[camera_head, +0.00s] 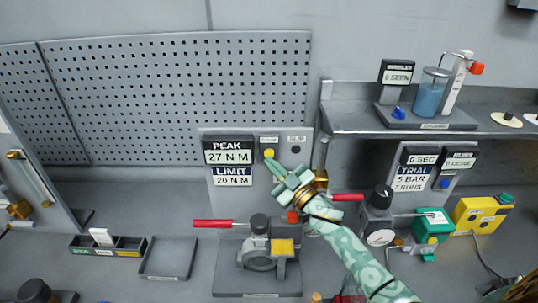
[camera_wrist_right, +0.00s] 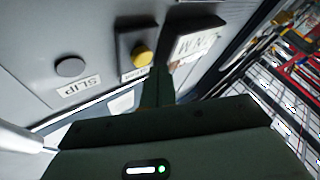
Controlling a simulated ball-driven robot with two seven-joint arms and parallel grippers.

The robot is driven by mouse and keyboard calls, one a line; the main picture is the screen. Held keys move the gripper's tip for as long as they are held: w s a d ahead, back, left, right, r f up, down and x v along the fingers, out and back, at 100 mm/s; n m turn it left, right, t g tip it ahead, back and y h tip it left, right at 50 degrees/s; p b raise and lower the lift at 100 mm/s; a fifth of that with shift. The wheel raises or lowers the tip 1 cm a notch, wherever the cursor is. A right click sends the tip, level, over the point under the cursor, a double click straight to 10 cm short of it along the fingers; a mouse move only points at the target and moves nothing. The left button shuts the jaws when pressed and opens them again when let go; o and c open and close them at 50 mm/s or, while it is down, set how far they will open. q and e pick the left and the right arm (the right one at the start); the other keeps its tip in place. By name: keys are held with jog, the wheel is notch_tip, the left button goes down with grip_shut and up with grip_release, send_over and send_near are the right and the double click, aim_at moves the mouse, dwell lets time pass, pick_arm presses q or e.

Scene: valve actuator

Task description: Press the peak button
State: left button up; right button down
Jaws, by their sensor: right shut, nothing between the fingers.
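A grey panel (camera_head: 222,197) stands upright in front of the pegboard, with a display (camera_head: 228,152) reading "PEAK 27 N M" above "LIMIT 20 N M". The yellow button (camera_head: 268,153) sits right of that display in a dark housing; its small label is too small to read. In the right wrist view the yellow button (camera_wrist_right: 143,57) is just beyond my fingertips. My right gripper (camera_head: 273,168) is shut and empty, its tips just below the button. I cannot tell whether they touch it. My left gripper is not in view.
A dark round piece (camera_head: 295,150) labelled "SLIP" is right of the button. Below stands a grey valve device (camera_head: 258,258) with a red-handled bar (camera_head: 212,223). A gauge (camera_head: 379,237), a green box (camera_head: 432,226) and a yellow box (camera_head: 482,213) stand to the right.

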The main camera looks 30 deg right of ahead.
jog(key=shift+w, duration=0.1)
jog(key=shift+w+d, duration=0.2)
jog(key=shift+w, duration=0.1)
jog(key=shift+w+d+b, duration=0.25)
jog(key=shift+w+b, duration=0.1)
jog(key=shift+w, duration=0.1)
dwell(1.1)
jog(key=shift+s+a+p, duration=0.25)
jog(key=shift+s+p, duration=0.05)
jog(key=shift+s, duration=0.15)
jog(key=shift+s+a+p, duration=0.2)
jog(key=shift+s+p, duration=0.05)
jog(key=shift+s, duration=0.2)
